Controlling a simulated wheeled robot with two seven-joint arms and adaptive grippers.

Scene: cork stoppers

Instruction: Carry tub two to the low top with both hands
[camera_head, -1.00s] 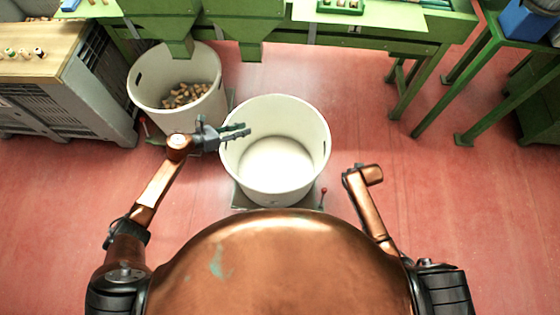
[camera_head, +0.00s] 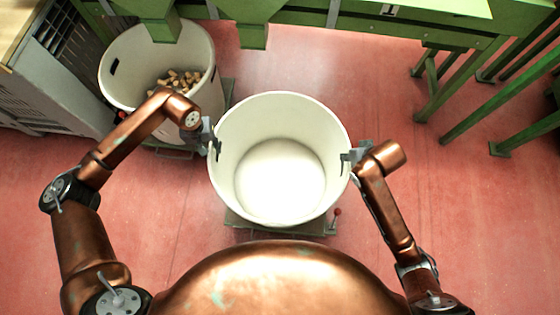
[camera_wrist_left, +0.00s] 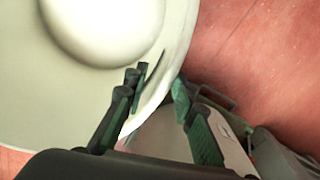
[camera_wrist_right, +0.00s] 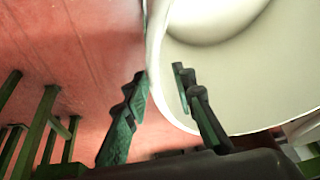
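A white round tub (camera_head: 226,185) with no corks visible in it stands upright on a low green base (camera_head: 240,218) in front of me. My left gripper (camera_head: 213,140) is at its left rim; in the left wrist view the open fingers (camera_wrist_left: 160,100) straddle the tub wall (camera_wrist_left: 172,62), with gaps beside it. My right gripper (camera_head: 352,157) is at the right rim; in the right wrist view its open fingers (camera_wrist_right: 160,105) also stand either side of the wall (camera_wrist_right: 156,50). I cannot tell which surface is the low top.
A second white tub (camera_head: 125,88) holding several corks (camera_head: 180,78) stands at the back left. A grey cabinet (camera_head: 40,95) with a wooden top is beyond it at the left edge. Green machinery (camera_head: 330,42) spans the back, with green legs (camera_head: 470,95) at right.

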